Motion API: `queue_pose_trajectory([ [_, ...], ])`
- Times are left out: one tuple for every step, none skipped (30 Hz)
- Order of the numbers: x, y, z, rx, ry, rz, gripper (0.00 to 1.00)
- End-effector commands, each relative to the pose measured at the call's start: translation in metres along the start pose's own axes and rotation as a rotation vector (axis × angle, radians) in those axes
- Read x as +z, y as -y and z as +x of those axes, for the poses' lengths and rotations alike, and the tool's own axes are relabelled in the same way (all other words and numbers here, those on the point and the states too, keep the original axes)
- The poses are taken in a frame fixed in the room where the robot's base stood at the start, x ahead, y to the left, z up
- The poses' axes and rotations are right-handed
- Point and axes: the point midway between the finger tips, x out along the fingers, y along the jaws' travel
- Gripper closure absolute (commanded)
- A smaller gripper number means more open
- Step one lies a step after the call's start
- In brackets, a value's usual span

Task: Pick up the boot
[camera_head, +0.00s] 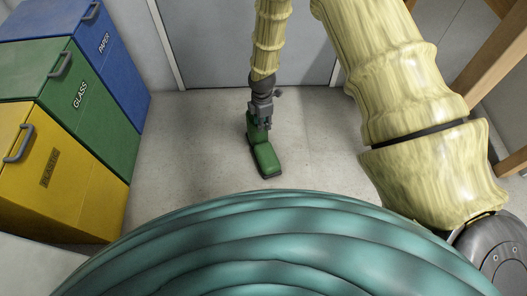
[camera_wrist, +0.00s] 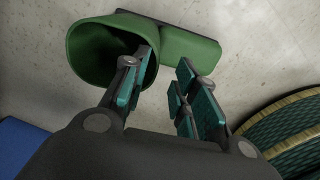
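A green boot (camera_head: 264,158) with a dark sole stands upright on the grey floor, its toe toward the camera in the head view. In the wrist view the boot (camera_wrist: 190,47) shows its open top at the left and its foot to the right. My gripper (camera_head: 264,118) is right at the boot's top, pointing down. In the wrist view my gripper (camera_wrist: 165,68) is open, with a gap between its teal-padded fingers. The left finger overlaps the boot's opening and rim; the right fingers are outside the shaft. I cannot tell whether either side touches the boot.
Yellow (camera_head: 50,175), green (camera_head: 88,105) and blue (camera_head: 105,50) recycling bins stand along the left. A grey door (camera_head: 215,45) is behind the boot. A wooden frame (camera_head: 500,55) stands at the right. The floor (camera_head: 190,150) around the boot is clear.

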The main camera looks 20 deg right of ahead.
Motion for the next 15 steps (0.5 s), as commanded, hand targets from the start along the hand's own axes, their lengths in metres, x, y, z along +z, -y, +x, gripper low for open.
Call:
queue_pose_trajectory([
  [0.000, 0.000, 0.002, 0.000, 0.000, 0.000, 0.71],
  [0.000, -0.001, 0.003, 0.000, 0.000, 0.000, 0.71],
  [-0.001, -0.001, 0.006, 0.000, 0.000, 0.000, 0.71],
  [-0.001, -0.001, 0.009, 0.000, 0.000, 0.000, 0.71],
  [-0.001, -0.001, 0.011, 0.000, 0.000, 0.000, 0.71],
  [-0.001, -0.002, 0.015, 0.000, 0.000, 0.000, 0.71],
  [-0.002, -0.002, 0.019, 0.000, 0.000, 0.000, 0.71],
  [-0.002, -0.002, 0.022, 0.000, 0.000, 0.000, 0.71],
  [-0.002, -0.003, 0.027, -0.001, 0.000, 0.000, 0.71],
  [-0.003, -0.003, 0.030, -0.001, 0.000, 0.000, 0.71],
  [-0.003, -0.004, 0.034, -0.001, 0.000, 0.000, 0.71],
  [-0.003, -0.004, 0.039, -0.001, 0.000, 0.001, 0.71],
  [-0.003, -0.004, 0.043, -0.002, 0.000, 0.001, 0.71],
  [-0.003, -0.004, 0.046, -0.001, 0.000, 0.001, 0.71],
  [-0.003, -0.004, 0.049, 0.000, 0.000, 0.001, 0.71],
])
